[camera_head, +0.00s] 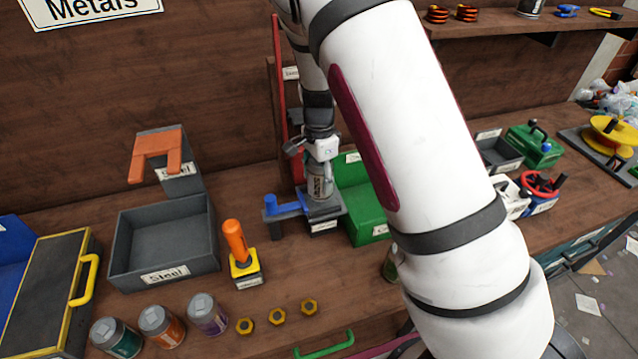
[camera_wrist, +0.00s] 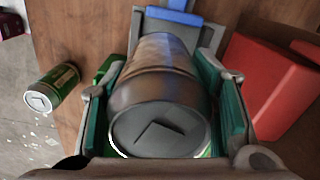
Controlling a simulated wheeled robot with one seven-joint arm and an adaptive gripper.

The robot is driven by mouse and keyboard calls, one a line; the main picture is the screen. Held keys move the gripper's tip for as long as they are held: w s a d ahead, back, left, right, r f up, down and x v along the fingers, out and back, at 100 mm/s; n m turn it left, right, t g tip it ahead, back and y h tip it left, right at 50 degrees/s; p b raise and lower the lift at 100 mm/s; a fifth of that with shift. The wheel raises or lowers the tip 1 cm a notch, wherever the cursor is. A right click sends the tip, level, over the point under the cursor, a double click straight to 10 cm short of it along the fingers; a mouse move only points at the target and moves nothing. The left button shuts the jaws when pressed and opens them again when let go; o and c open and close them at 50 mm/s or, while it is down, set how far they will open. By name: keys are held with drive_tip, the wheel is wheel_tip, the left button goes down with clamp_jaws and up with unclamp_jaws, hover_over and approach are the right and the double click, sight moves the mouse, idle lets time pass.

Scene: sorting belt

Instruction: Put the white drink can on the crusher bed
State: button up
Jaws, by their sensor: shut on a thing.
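The drink can (camera_head: 319,184) looks pale grey with brownish shading, and stands upright in the head view. My gripper (camera_head: 321,160) is shut on it from above. In the wrist view the can (camera_wrist: 160,85) sits between the two teal-padded fingers of my gripper (camera_wrist: 165,105), its grey end facing the camera. The crusher, a dark grey bed (camera_head: 325,211) with a blue part (camera_head: 287,209) at its left, is directly below the can. I cannot tell whether the can's bottom touches the bed. In the wrist view the crusher's blue part (camera_wrist: 172,18) shows beyond the can.
A green box (camera_head: 362,220) is close right of the crusher, and a red upright frame (camera_head: 279,100) stands behind. A grey Steel bin (camera_head: 165,245), an orange-handled yellow device (camera_head: 240,255), several cans (camera_head: 162,325) and nuts (camera_head: 276,316) lie left and front.

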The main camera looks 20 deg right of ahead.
sight(319, 184)
drive_tip(key=shift+w+d, duration=0.1)
drive_tip(key=shift+w, duration=0.2)
drive_tip(key=shift+w+d+f, duration=0.1)
drive_tip(key=shift+w+f, duration=0.1)
drive_tip(key=shift+f, duration=0.15)
drive_tip(key=shift+f+p, duration=0.4)
drive_tip(key=shift+f, duration=1.05)
drive_tip(key=shift+f, duration=0.1)
drive_tip(key=o, duration=0.8)
